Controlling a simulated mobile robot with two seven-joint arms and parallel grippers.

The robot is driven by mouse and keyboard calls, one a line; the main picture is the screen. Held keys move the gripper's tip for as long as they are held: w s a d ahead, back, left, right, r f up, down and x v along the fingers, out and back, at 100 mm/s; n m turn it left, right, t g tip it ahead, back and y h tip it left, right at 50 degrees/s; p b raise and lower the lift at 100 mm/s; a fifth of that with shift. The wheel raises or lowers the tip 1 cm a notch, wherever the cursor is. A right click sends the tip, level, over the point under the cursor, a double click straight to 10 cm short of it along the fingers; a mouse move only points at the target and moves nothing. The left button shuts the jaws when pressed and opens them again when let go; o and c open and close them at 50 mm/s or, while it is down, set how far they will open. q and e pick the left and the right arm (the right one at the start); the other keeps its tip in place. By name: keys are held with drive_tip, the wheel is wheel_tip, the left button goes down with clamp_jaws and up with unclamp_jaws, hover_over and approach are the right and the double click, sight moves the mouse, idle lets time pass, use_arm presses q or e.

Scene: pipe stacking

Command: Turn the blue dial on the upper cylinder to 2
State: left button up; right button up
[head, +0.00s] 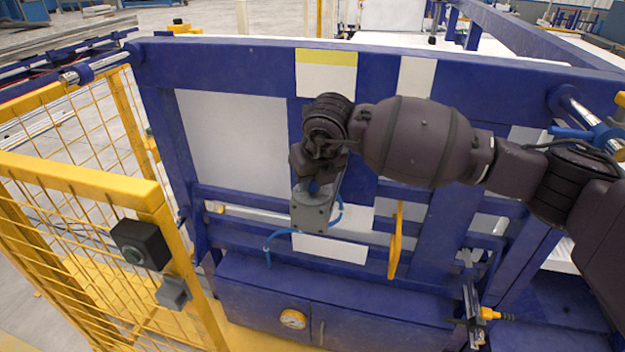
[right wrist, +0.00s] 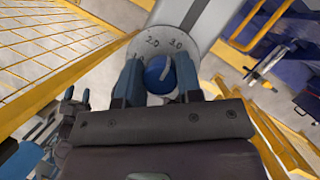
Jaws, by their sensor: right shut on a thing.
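The upper cylinder is a grey body (head: 313,210) below my right gripper (head: 316,182) in the head view. In the right wrist view its round grey face (right wrist: 193,47) bears the marks 2.0 and 3.0. The blue dial (right wrist: 157,76) sits on this face with a pale pointer line across it. The pointer's upper end lies between the two marks, on the 3.0 side. My right gripper, also in the right wrist view (right wrist: 158,74), is shut on the blue dial, one finger on each side. The fingers and palm hide the lower part of the face.
The blue frame (head: 220,62) with white panels stands around the cylinder. A yellow mesh gate (head: 80,180) stands open at the left. A yellow plate (head: 396,242) sticks out right of the cylinder. A pressure gauge (head: 293,319) is on the blue base below.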

drive_tip(key=n+b, duration=0.1)
drive_tip(key=n, duration=0.1)
drive_tip(key=n+y+b, duration=0.1)
drive_tip(key=n+b, duration=0.1)
drive_tip(key=shift+f+g, duration=0.2)
drive_tip(key=shift+g, duration=0.1)
drive_tip(key=shift+r+n+g+y+b, duration=0.1)
drive_tip(key=shift+n+g+y+b, duration=0.35)
drive_tip(key=shift+n+b, duration=0.6)
use_arm(q)
wheel_tip(320, 180, down, 8)
drive_tip(key=s, duration=0.1)
drive_tip(key=shift+s+g+b, duration=0.25)
drive_tip(key=shift+g+b, duration=0.15)
drive_tip(key=shift+b, duration=0.05)
use_arm(e)
drive_tip(key=shift+r+n+g+y, duration=0.2)
drive_tip(key=shift+n+g, duration=0.25)
drive_tip(key=shift+n, duration=1)
use_arm(q)
drive_tip(key=shift+f, duration=0.1)
drive_tip(key=shift+w, duration=0.25)
use_arm(e)
drive_tip(key=o, duration=0.9)
drive_tip(key=shift+o, duration=0.2)
